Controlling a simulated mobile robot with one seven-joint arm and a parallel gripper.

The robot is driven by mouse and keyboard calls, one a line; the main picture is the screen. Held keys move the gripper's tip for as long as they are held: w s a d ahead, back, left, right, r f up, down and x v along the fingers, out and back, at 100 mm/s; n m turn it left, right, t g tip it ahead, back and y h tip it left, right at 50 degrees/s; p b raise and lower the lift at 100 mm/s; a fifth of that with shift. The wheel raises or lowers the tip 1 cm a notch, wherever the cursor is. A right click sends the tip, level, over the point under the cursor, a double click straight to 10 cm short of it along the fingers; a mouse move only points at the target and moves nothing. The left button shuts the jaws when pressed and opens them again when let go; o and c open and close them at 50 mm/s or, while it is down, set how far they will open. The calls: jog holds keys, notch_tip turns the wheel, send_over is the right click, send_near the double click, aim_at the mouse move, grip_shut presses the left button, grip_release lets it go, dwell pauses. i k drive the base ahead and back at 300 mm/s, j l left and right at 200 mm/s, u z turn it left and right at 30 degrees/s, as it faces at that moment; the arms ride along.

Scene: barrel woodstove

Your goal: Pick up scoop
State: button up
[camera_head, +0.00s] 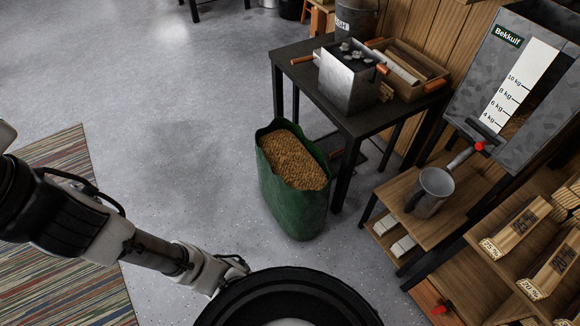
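A grey metal cup-shaped vessel (433,192) stands on a small wooden bench (403,199) at the right, under the spout of a hopper. It may be the scoop, but I cannot tell for sure; no other clear scoop shows. My gripper (238,268) is at the lower middle, at the end of my arm reaching in from the left. It is well away from the metal vessel. It is small and partly hidden behind a black round rim, so its fingers are unclear.
A green sack of brown pellets (292,162) stands on the floor between my gripper and the vessel. A dark table (362,122) holds a metal box and wooden tray. The pellet hopper (515,75) is at right. Open floor (170,90) lies at left.

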aim_at(315, 58)
jog(key=i+j+z, duration=0.15)
jog(key=i+j, duration=0.15)
jog(key=i+j+z, duration=0.15)
jog(key=i+j, duration=0.15)
jog(key=i+j+z, duration=0.15)
jog(key=i+j, duration=0.2)
jog(key=i+j+z, duration=0.15)
jog(key=j, duration=0.25)
jog(key=i+j+z, duration=0.15)
jog(key=i+j, duration=0.2)
jog(key=i+j+z, duration=0.1)
jog(key=i+j, duration=0.15)
jog(key=j, duration=0.25)
